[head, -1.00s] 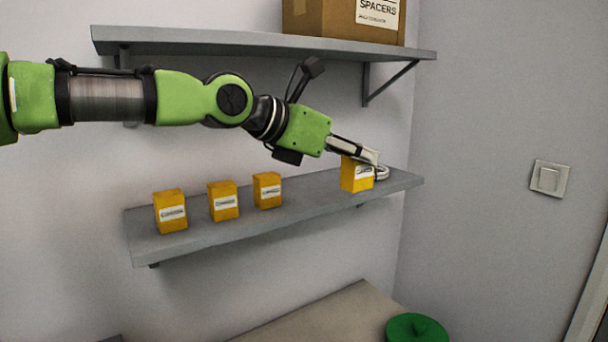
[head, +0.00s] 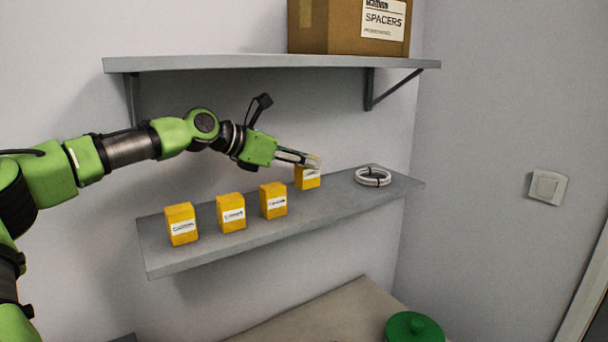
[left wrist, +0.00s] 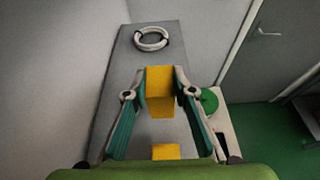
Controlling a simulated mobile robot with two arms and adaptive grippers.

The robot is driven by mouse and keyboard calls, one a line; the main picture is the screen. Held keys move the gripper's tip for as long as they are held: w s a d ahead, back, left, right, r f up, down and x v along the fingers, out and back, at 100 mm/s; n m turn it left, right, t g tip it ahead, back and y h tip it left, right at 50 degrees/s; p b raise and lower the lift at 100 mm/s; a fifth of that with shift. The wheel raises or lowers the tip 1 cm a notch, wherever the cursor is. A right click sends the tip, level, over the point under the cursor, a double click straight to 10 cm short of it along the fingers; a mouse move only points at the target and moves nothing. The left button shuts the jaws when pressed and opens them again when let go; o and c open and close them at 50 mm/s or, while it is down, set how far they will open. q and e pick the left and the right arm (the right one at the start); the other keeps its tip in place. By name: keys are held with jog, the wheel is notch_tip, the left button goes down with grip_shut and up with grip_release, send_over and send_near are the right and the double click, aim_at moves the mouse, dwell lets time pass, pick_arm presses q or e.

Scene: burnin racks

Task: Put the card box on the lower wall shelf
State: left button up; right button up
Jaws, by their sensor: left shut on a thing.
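My left gripper (head: 312,162) is shut on a yellow card box (head: 307,180) with a white label. In the left wrist view the held box (left wrist: 160,88) sits between the two fingertips (left wrist: 160,84). It is over the lower wall shelf (head: 340,202), right of the row of boxes. I cannot tell whether its bottom touches the shelf. Three similar yellow boxes stand in a row on the shelf: a left one (head: 181,224), a middle one (head: 231,212) and a right one (head: 273,201). My right gripper is not in view.
A white cable coil (head: 373,177) lies near the shelf's right end. The upper shelf (head: 230,64) overhead bears a large brown carton (head: 330,28). A green round lidded thing (head: 414,328) is below on a beige surface (head: 340,305). Shelf space between held box and coil is clear.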

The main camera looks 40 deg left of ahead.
aim_at(298, 177)
pick_arm(q)
notch_tip(298, 177, down, 4)
jog(key=shift+r+p, duration=0.1)
jog(key=shift+p, duration=0.55)
jog(key=shift+a+f, duration=0.2)
jog(key=shift+f, duration=0.2)
jog(key=shift+d, duration=0.1)
jog(key=shift+f, duration=0.15)
jog(key=o, duration=1.1)
